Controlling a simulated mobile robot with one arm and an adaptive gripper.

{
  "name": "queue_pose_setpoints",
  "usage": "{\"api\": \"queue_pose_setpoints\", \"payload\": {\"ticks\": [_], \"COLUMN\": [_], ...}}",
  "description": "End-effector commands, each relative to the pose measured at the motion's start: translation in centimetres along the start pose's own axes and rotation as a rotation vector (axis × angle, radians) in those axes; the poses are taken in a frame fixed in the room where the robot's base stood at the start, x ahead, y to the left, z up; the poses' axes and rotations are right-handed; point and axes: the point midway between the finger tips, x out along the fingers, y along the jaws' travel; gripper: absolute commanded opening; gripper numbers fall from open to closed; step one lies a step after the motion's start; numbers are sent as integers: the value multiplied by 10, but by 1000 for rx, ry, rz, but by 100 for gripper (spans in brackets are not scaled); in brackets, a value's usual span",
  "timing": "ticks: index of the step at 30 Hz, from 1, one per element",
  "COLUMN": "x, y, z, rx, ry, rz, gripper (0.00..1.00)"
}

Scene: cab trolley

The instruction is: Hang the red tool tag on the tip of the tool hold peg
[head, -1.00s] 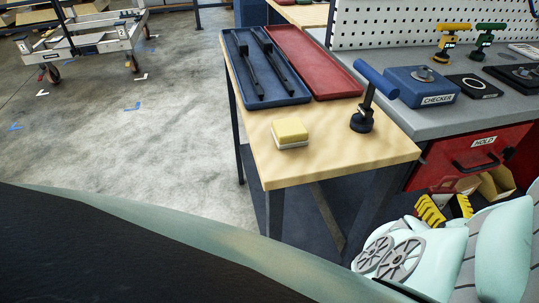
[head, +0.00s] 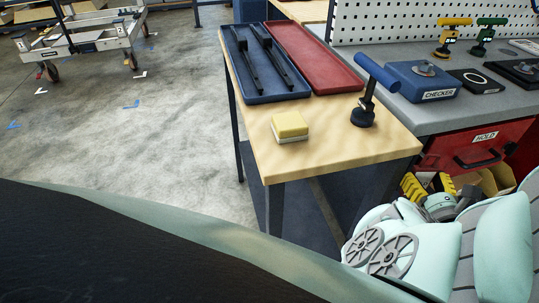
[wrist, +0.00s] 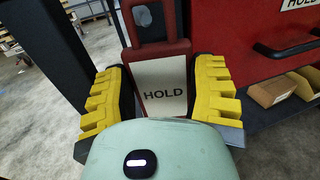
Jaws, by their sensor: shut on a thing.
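In the head view my gripper (head: 427,186) is low at the right, beside the front of the wooden table and below the red HOLD drawer. The tag cannot be made out there. I cannot pick out the tool hold peg in either view.
The red drawer (head: 460,143) has a HOLD label and a black handle. Cardboard bins (wrist: 272,90) sit on a dark shelf at the right. The wooden table (head: 340,155) holds a sponge (head: 290,127), a blue-handled tool (head: 377,75) and trays. Open floor lies left.

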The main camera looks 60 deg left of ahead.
Motion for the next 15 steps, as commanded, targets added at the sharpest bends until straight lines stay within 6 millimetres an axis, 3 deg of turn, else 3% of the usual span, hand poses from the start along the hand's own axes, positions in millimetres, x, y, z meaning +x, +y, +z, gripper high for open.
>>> {"api": "queue_pose_setpoints", "payload": {"ticks": [15], "x": [26], "y": [9], "z": [-8], "rx": [-1], "ry": [-1], "rz": [6], "gripper": [24]}}
